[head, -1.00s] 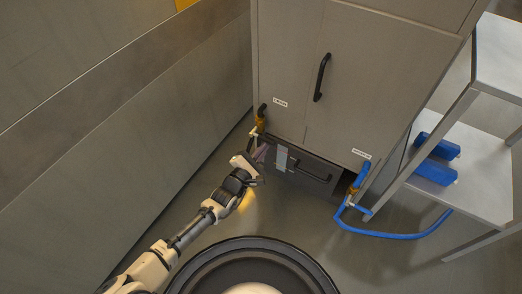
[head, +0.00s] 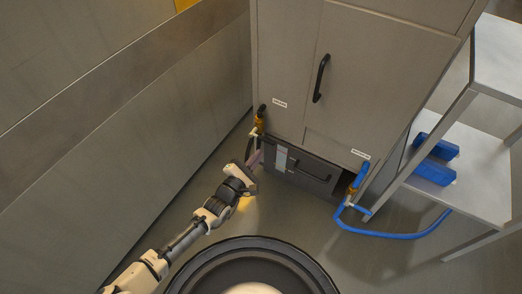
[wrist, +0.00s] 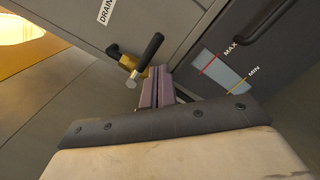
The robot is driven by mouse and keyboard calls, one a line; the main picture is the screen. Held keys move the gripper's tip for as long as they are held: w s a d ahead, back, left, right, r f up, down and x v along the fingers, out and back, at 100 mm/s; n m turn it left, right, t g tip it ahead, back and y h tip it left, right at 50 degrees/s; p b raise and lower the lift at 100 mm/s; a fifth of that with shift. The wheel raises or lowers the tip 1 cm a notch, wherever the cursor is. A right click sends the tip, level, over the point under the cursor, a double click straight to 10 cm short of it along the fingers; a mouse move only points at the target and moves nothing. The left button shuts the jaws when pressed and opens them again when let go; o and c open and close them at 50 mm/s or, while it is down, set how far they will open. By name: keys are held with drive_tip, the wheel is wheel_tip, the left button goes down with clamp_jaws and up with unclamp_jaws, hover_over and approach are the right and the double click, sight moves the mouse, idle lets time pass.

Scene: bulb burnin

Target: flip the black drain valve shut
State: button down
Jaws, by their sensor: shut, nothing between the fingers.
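The drain valve shows in the wrist view as a brass body (wrist: 143,77) with a black lever (wrist: 150,50), beside the DRAIN label (wrist: 105,10). The lever slants up and right in that view. A second short dark piece (wrist: 114,51) and a silver end (wrist: 132,80) sit beside it. In the head view the yellow valve (head: 259,123) is at the cabinet's lower left corner. My gripper (wrist: 160,84) is shut and empty, its mauve fingertips just right of and below the brass body. I cannot tell whether they touch. It also shows in the head view (head: 256,158), below the valve.
A dark drawer (head: 308,170) with a black handle and a MAX/MIN gauge (wrist: 220,70) is just right of my fingers. The wall (head: 130,150) is close on the left. A blue hose (head: 390,235) and a shelf rack (head: 480,175) stand at the right.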

drive_tip(key=v, duration=1)
drive_tip(key=shift+s+p, duration=0.2)
drive_tip(key=shift+p, duration=0.2)
drive_tip(key=shift+a+f, duration=0.15)
